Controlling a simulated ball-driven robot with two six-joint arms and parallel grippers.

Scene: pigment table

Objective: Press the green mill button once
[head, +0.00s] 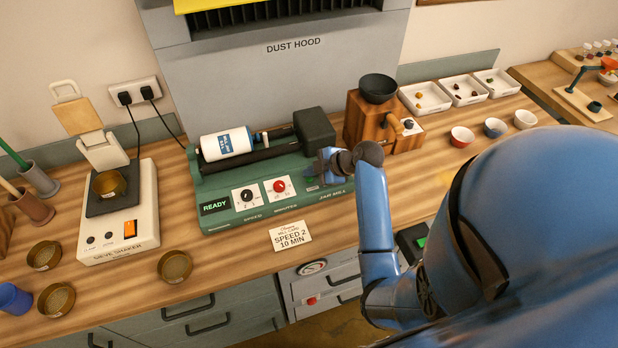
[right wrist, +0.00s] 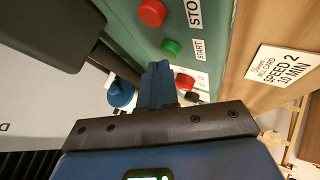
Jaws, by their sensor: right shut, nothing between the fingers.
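The green mill button (right wrist: 171,47) is round and sits on the green jar mill's front panel beside a START label, in the right wrist view. In the head view my right gripper (head: 323,168) is over the right part of the jar mill (head: 222,185), and the button is hidden there. My right gripper (right wrist: 158,66) is shut and empty, its blue fingertips close to the green button. I cannot tell whether they touch it. A larger red button (right wrist: 152,13) with a STOP label is beside it. The mill display (head: 215,205) reads READY. My left gripper is not in view.
A white jar (head: 227,144) lies on the mill's rollers. Dark knob (head: 247,196) and red knob (head: 280,186) are left of the gripper. A dark block (head: 315,129) and a wooden grinder (head: 361,125) stand close by. A card (head: 290,236) lies in front of the mill.

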